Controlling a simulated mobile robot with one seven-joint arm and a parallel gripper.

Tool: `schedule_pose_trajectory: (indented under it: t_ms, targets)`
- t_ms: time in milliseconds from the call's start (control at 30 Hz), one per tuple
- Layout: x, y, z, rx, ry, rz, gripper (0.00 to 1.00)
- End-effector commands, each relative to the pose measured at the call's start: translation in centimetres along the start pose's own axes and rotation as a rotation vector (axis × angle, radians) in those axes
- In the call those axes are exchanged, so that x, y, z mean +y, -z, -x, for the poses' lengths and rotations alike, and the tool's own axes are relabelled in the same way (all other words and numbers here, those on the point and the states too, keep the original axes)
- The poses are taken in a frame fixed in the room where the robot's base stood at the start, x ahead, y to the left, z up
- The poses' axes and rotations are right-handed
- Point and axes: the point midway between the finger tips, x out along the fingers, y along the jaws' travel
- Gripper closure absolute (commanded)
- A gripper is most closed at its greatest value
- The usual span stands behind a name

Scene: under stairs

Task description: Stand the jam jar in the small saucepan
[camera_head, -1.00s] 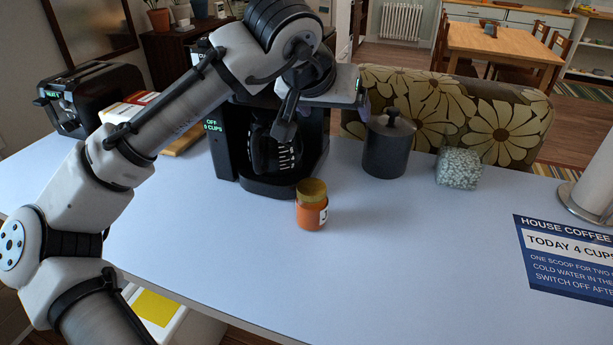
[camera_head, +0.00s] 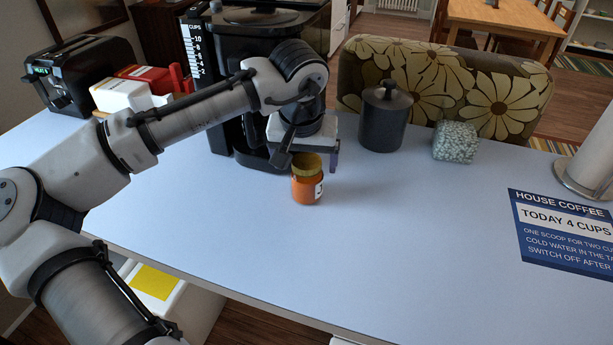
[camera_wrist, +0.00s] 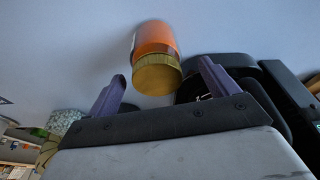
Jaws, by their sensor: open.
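The jam jar (camera_head: 307,180) stands upright on the pale counter, with orange contents, a gold-brown lid and a white label. My gripper (camera_head: 333,158) is low behind the jar in the head view, partly hidden by my wrist and the jar. In the wrist view, the jar (camera_wrist: 155,58) is beyond and between the two purple fingers of my open gripper (camera_wrist: 160,85). Nothing is held. I see no small saucepan in these frames.
A black coffee maker (camera_head: 228,90) stands close behind my forearm. A dark lidded canister (camera_head: 384,118) and a speckled block (camera_head: 455,142) are to the right. A blue coffee sign (camera_head: 562,235) lies at far right. The counter's front middle is clear.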

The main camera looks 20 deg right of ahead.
Motion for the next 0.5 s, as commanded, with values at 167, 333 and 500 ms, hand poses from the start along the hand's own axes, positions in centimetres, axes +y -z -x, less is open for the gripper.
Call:
schedule_pose_trajectory:
  t_ms: [167,333,500]
  targets:
    - [0.2,-0.4,-2.2,-0.002,0.002,-0.001,0.14]
    - [0.3,-0.4,-4.3,0.0,0.001,0.0,0.14]
    - [0.3,-0.4,-4.8,0.0,0.0,-0.001,0.14]
